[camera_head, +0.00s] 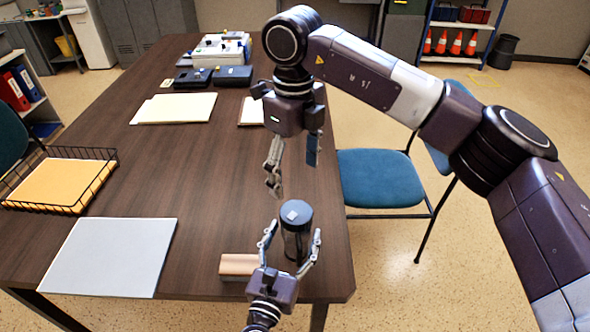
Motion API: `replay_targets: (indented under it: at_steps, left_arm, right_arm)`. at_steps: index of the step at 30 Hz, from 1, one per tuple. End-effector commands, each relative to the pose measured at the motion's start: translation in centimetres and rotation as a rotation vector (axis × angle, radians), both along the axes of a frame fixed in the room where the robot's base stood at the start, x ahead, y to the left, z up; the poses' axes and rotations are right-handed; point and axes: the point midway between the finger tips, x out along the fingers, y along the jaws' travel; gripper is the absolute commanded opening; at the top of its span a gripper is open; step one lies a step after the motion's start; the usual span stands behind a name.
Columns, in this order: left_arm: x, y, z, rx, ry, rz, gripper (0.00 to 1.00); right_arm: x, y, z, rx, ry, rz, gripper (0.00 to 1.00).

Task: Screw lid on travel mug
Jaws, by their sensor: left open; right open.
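The dark travel mug (295,246) stands upright near the table's front right edge. A dark lid (297,215) with a light square mark sits on its top; I cannot tell whether it is screwed tight. My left gripper (294,233) is open, with one finger on either side of the mug; whether they touch it is unclear. My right gripper (293,178) is open and empty, pointing down above and slightly behind the lid. The mug's lower part is partly hidden by my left gripper.
A tan block (237,265) lies just left of the mug. A pale sheet (110,257) and a wire tray (58,208) of orange paper are at left. Folders (174,108) and dark cases lie farther back. A blue chair (380,178) stands right of the table (205,190).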

Motion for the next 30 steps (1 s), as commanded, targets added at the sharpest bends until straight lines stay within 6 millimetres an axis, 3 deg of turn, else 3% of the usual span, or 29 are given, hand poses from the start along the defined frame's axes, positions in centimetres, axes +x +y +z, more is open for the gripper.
replay_targets:
  at_steps: [9,15,21,30]
  left_arm:
    - [-6.4,1.9,-0.2,0.005,0.003,-0.003,0.67]
    - [-9.5,2.8,-0.1,0.003,0.002,-0.003,0.67]
    - [-10.6,3.1,0.0,0.000,0.001,-0.001,0.67]
    - [-10.6,3.1,0.0,0.000,0.001,0.000,0.67]
  right_arm:
    - [0.0,0.0,0.0,0.000,0.000,0.000,0.73]
    - [0.0,0.0,0.0,0.000,0.000,0.000,0.73]
    - [0.0,0.0,0.0,0.000,0.000,0.000,0.73]
    - [0.0,0.0,0.0,0.000,0.000,0.000,0.73]
